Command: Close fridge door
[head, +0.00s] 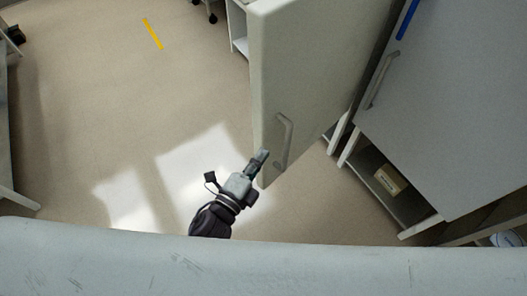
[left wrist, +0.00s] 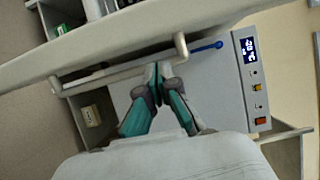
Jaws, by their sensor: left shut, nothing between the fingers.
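The fridge door (head: 308,65) is a tall pale panel standing open in the middle of the head view, with a grey bar handle (head: 286,135) on its face. My left gripper (head: 263,156) is shut and empty, with its tips at the door's lower left edge, close to the handle. In the left wrist view the door (left wrist: 140,32) crosses the top as a pale slab, and its handle (left wrist: 110,73) runs below it. The shut fingertips (left wrist: 159,72) are just by the handle; I cannot tell whether they touch it. My right gripper is not in view.
A grey cabinet surface (head: 455,110) with its own handle fills the right side. An open shelf below holds a small box (head: 389,180). A control panel (left wrist: 252,75) shows in the left wrist view. The floor (head: 90,110) left of the door is clear.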

